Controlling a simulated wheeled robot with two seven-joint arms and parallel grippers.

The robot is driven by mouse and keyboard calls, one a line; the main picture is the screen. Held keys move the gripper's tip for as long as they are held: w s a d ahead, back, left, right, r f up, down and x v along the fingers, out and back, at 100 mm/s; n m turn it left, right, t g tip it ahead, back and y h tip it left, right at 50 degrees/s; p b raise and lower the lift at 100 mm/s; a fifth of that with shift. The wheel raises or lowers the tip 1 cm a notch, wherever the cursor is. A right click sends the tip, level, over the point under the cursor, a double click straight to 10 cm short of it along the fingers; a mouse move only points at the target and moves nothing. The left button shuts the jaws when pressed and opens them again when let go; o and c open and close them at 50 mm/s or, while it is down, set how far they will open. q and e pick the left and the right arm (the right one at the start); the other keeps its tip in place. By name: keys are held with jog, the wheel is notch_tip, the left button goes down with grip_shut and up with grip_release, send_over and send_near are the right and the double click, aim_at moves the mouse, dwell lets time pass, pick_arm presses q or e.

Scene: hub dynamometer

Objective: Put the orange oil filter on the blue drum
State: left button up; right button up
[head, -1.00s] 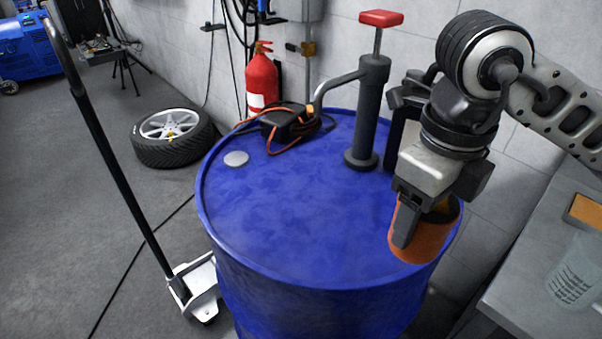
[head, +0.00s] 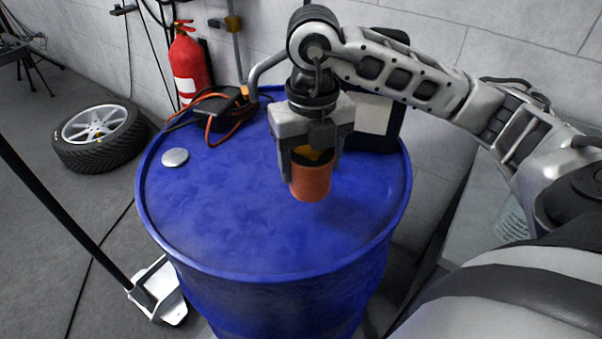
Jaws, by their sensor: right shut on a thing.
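The orange oil filter (head: 311,182) is a short cylinder, upright in my right gripper (head: 311,165). The gripper points down with its fingers around the filter's upper part. The filter is over the back right part of the blue drum's top (head: 240,225). I cannot tell whether its base touches the drum top or hangs just above it. My left gripper does not show.
A black device with orange cable (head: 217,112) and a grey cap (head: 175,157) lie on the drum. A dark box with a pale face (head: 374,120) stands at its back right. The drum's front is clear. A fire extinguisher (head: 190,65) and wheel (head: 97,135) are beyond.

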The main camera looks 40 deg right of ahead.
aim_at(302, 179)
jog(key=shift+w+a+f, duration=0.1)
jog(key=shift+w+f, duration=0.45)
jog(key=shift+f, duration=0.1)
jog(key=f, duration=0.3)
jog(key=shift+w+f+p, duration=0.4)
jog(key=shift+f, duration=0.1)
jog(key=shift+f, duration=0.1)
jog(key=shift+f+b, duration=0.15)
jog(key=shift+b, duration=0.15)
jog(key=o, duration=1.2)
